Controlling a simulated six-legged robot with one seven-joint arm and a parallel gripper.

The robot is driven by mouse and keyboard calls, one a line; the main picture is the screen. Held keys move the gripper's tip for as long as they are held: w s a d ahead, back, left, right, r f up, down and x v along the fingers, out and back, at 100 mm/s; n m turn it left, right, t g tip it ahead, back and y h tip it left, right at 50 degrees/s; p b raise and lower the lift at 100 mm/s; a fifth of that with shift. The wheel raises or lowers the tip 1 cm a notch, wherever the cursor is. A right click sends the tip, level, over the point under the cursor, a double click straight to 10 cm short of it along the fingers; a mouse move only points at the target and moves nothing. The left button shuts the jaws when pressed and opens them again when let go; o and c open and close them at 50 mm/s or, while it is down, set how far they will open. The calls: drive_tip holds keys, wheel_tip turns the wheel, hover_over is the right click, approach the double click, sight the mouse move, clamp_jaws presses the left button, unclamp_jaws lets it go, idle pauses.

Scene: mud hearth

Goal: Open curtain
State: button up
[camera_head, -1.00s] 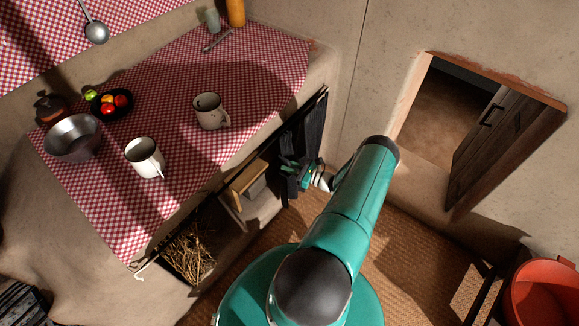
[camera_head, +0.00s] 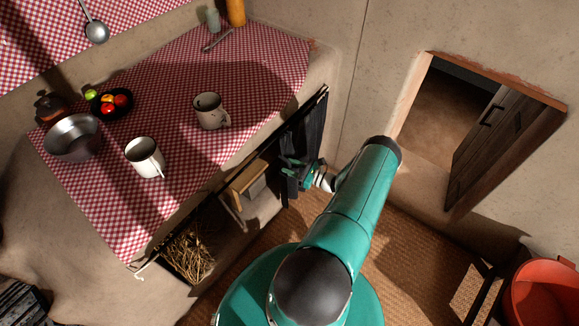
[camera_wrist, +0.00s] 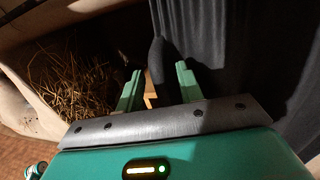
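The dark grey curtain (camera_head: 312,125) hangs on a rod under the right end of the counter. It is bunched at the right, with the left part of the opening uncovered. In the wrist view the curtain (camera_wrist: 245,50) fills the upper right. My gripper (camera_head: 293,170) is at the curtain's left edge. In the wrist view its green fingers (camera_wrist: 158,88) are apart, with a dark fold of the curtain's edge between them. A gap shows between the left finger and the fold. The fingertips' depth on the cloth is hard to tell.
Straw (camera_head: 190,254) and a wooden box (camera_head: 247,180) sit in the open space under the counter. Mugs, a metal bowl (camera_head: 74,137) and fruit stand on the checked cloth above. A red tub (camera_head: 543,295) is at the lower right. Woven matting covers the floor.

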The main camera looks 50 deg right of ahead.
drive_tip(key=v, duration=1.3)
